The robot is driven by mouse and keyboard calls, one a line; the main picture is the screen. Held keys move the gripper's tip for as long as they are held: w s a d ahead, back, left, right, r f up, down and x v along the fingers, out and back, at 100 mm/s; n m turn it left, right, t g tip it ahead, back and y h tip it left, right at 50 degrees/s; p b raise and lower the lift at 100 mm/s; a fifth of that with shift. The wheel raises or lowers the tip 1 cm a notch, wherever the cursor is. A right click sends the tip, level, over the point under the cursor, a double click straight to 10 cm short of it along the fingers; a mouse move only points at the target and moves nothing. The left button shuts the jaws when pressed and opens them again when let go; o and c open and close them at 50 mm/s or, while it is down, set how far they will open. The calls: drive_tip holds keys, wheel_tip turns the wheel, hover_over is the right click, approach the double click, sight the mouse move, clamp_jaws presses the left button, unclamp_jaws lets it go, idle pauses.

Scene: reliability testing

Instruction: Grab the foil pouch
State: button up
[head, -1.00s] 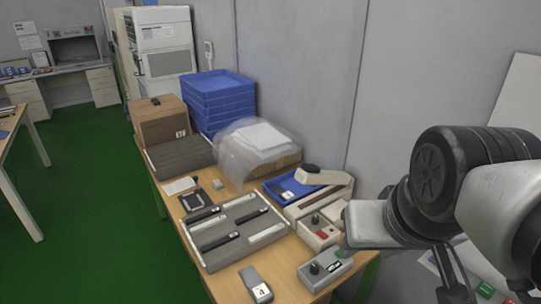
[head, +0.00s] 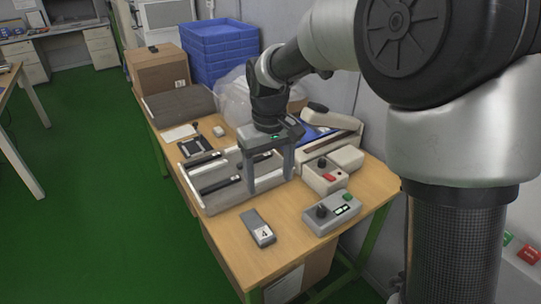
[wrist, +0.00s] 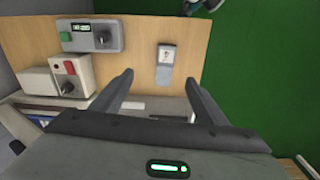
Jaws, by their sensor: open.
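I cannot pick out a foil pouch for certain. A small flat grey item with a white label marked 4 (head: 258,228) lies at the table's front edge. It also shows in the wrist view (wrist: 165,65), ahead of the space between my fingers. My gripper (head: 268,179) is open and empty, pointing down over the right part of the grey slotted tray (head: 219,203). It is behind the labelled item and apart from it. In the wrist view my gripper's two fingers (wrist: 159,80) stand apart with nothing between them. My arm and gripper hide part of the tray and the back of the table.
A grey control box (head: 331,214) with a knob and green button stands front right. A beige box with a red button (head: 325,176) is behind it. A clear plastic bag (head: 234,98), blue crates (head: 217,50) and a cardboard box (head: 157,72) are at the back. Bare wood surrounds the labelled item.

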wheel_tip(320, 180, down, 3)
drive_tip(key=a, duration=0.2)
drive_tip(key=b, duration=0.2)
hover_over(262, 230)
drive_tip(key=f, duration=1.2)
drive_tip(key=shift+s+d+f, duration=0.1)
drive_tip(key=shift+d+f, duration=0.1)
drive_tip(key=shift+a+f+b, duration=0.2)
drive_tip(key=shift+f+b, duration=0.4)
drive_tip(key=shift+f, duration=2.05)
drive_tip(key=c, duration=1.1)
